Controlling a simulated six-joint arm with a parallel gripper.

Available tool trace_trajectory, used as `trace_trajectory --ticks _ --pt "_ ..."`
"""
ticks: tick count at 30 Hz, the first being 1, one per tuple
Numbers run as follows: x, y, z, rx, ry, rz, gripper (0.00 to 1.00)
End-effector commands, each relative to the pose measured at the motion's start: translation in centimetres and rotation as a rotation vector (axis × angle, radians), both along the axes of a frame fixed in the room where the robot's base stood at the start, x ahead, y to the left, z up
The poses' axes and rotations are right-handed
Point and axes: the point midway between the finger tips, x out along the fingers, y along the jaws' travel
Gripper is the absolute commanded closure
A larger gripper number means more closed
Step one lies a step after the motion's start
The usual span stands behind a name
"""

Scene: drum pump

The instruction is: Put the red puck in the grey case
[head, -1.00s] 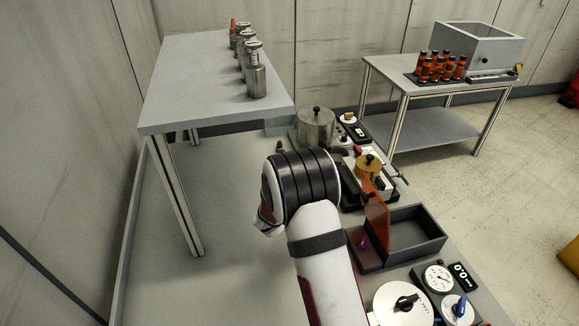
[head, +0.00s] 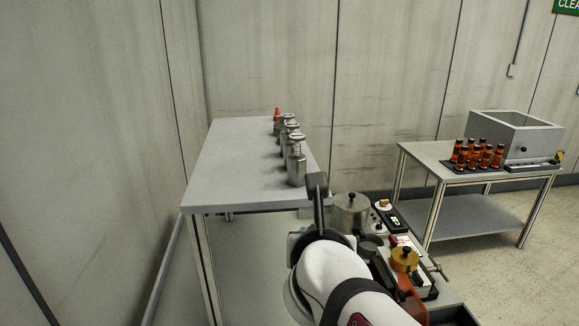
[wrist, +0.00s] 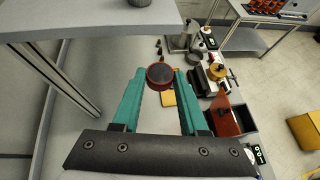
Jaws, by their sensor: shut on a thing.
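The red puck (wrist: 160,84), round with a dark top, is between the teal fingertips of my gripper (wrist: 160,76) in the wrist view. The puck cannot be made out in the head view, where my arm blocks the line of sight. A light grey open-topped case (head: 518,138) with a black knob stands on the right table, well away from my gripper. Its inside floor is hidden.
Metal bottles (head: 297,170) line the left table (head: 225,165). Several orange bottles (head: 470,158) stand before the light grey case. A dark grey open box (wrist: 243,117) with an orange panel (wrist: 222,112) sits on the bench, near a metal pot (head: 350,212).

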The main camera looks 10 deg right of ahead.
Motion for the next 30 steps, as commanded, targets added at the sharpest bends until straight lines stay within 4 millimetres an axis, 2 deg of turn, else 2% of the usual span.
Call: trace_trajectory --ticks 3,8,11,14,20,23,26,29,30 --pt "-0.6 -0.3 -2.2 0.002 0.006 0.079 1.0" --pt "-1.0 -0.6 -4.2 0.011 -0.007 0.162 1.0" --pt "-0.1 -2.1 -5.0 0.013 -0.012 0.18 1.0" --pt "1.4 -4.6 -5.6 0.014 -0.009 0.177 1.0" --pt "3.8 -11.6 -7.8 0.018 -0.006 0.167 1.0" --pt "4.3 -16.3 -9.6 0.019 -0.006 0.164 1.0" --pt "3.8 -21.3 -11.8 0.021 -0.007 0.165 1.0" --pt "2.1 -26.4 -14.6 0.02 -0.008 0.168 1.0" --pt "1.0 -28.5 -15.9 0.022 -0.009 0.17 1.0"
